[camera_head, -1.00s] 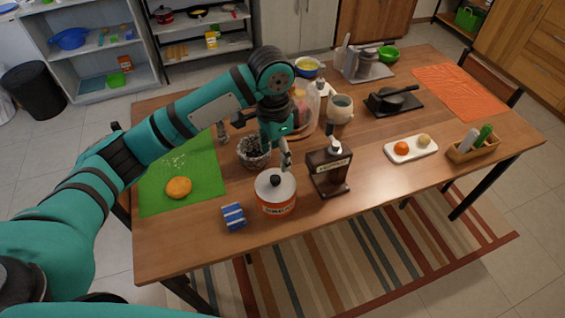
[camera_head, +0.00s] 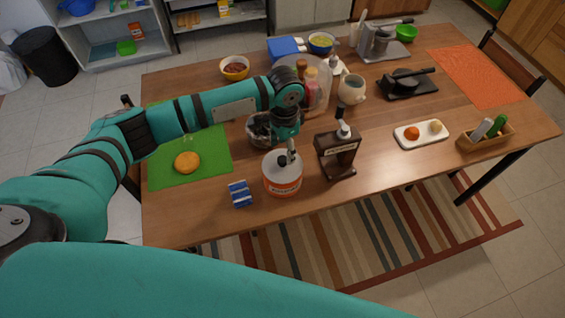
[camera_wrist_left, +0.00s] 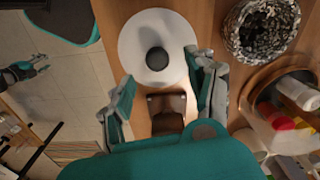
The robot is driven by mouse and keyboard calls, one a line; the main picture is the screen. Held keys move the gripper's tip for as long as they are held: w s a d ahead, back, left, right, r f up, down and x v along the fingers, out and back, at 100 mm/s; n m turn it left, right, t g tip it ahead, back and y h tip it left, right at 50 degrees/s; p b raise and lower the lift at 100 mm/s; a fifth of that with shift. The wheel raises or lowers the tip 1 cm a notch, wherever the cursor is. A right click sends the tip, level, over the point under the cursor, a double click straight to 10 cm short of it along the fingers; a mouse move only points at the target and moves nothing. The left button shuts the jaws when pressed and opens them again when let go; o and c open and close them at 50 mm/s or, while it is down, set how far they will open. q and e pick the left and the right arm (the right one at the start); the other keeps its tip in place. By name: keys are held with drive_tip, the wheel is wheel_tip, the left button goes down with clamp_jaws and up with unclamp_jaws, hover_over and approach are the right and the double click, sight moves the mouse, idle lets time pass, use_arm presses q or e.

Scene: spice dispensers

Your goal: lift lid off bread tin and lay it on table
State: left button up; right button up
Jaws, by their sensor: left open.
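The bread tin (camera_head: 283,187), white with an orange band, stands near the front edge of the table. Its white lid (camera_head: 271,167) with a round black knob is on it; the lid (camera_wrist_left: 133,47) and knob (camera_wrist_left: 157,58) also show in the left wrist view. My left gripper (camera_head: 291,151) is just above the lid at the knob. In the left wrist view its open fingers (camera_wrist_left: 163,85) are apart, with the knob ahead between them and nothing held. My right gripper (camera_wrist_left: 27,68) shows small at the left of that view, away from the tin; its opening is unclear.
A blue-and-white packet (camera_head: 239,194) lies left of the tin and a dark wooden dispenser (camera_head: 338,158) stands close on the right. A dark patterned bowl (camera_head: 260,130) is behind. The green mat (camera_head: 215,165) holds a bun. Bare table (camera_head: 185,215) lies at the front left.

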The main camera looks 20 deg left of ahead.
sight(283, 158)
use_arm(q)
drive_tip(key=f, duration=0.1)
drive_tip(key=f+p, duration=0.1)
drive_tip(key=f, duration=0.2)
drive_tip(key=shift+s+a+f, duration=0.15)
drive_tip(key=shift+s+f, duration=0.1)
drive_tip(key=shift+f, duration=0.2)
drive_tip(key=shift+c, duration=0.7)
drive_tip(key=c, duration=0.9)
clamp_jaws()
use_arm(e)
drive_tip(key=shift+s+d+r, duration=0.25)
drive_tip(key=shift+s+r, duration=0.5)
drive_tip(key=shift+s, duration=0.3)
